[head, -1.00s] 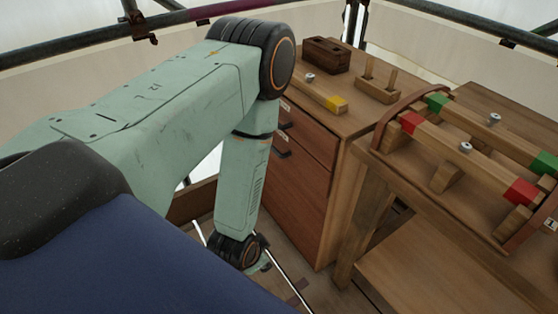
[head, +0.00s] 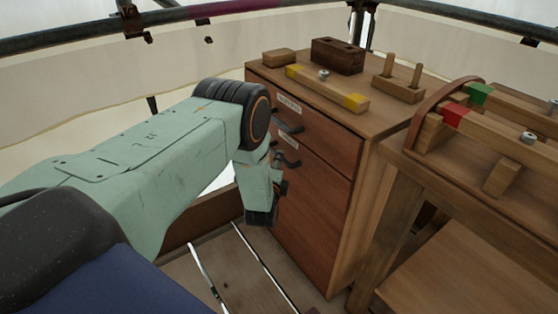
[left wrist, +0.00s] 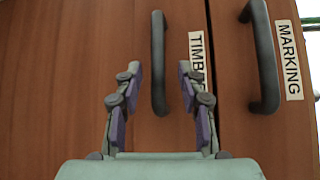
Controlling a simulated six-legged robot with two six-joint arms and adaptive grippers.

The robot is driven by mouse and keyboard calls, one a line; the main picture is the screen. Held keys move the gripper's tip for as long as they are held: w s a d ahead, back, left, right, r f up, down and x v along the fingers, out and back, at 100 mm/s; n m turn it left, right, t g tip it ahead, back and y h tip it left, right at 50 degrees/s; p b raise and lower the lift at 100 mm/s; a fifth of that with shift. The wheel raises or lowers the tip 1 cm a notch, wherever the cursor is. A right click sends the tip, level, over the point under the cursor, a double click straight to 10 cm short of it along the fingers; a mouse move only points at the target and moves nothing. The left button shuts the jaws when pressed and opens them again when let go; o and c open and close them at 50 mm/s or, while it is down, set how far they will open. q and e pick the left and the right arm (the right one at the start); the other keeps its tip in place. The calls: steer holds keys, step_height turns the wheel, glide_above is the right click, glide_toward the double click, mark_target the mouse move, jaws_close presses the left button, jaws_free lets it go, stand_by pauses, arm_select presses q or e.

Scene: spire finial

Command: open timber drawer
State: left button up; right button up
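The timber drawer (head: 312,205) is the tall lower front of the wooden cabinet and is closed. Its dark handle (head: 288,160) shows beside my left arm, and the handle (left wrist: 158,65) is upright in the left wrist view beside a partly covered "TIMB" label (left wrist: 196,55). My left gripper (left wrist: 160,78) is open, with one fingertip on either side of this handle in the picture. I cannot tell whether the fingers reach around it or touch it. In the head view the left fingers are hidden by my arm. My right gripper is out of view.
The marking drawer (head: 325,140) is above, closed, with its own handle (left wrist: 262,60) right of my fingers in the wrist view. Wooden blocks and a yellow-marked bar (head: 325,88) lie on the cabinet top (head: 395,118). A workbench (head: 440,175) stands close on the right.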

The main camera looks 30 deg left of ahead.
arm_select(q)
steer(key=x, duration=0.1)
steer(key=b+x, duration=0.1)
steer(key=x, duration=0.1)
steer(key=shift+d+f, duration=0.1)
steer(key=shift+f, duration=0.25)
steer(key=shift+w+a+r, duration=0.15)
steer(key=shift+w+a, duration=0.2)
steer(key=shift+w, duration=0.4)
steer(key=shift+s, duration=0.15)
steer(key=c, duration=0.3)
jaws_close()
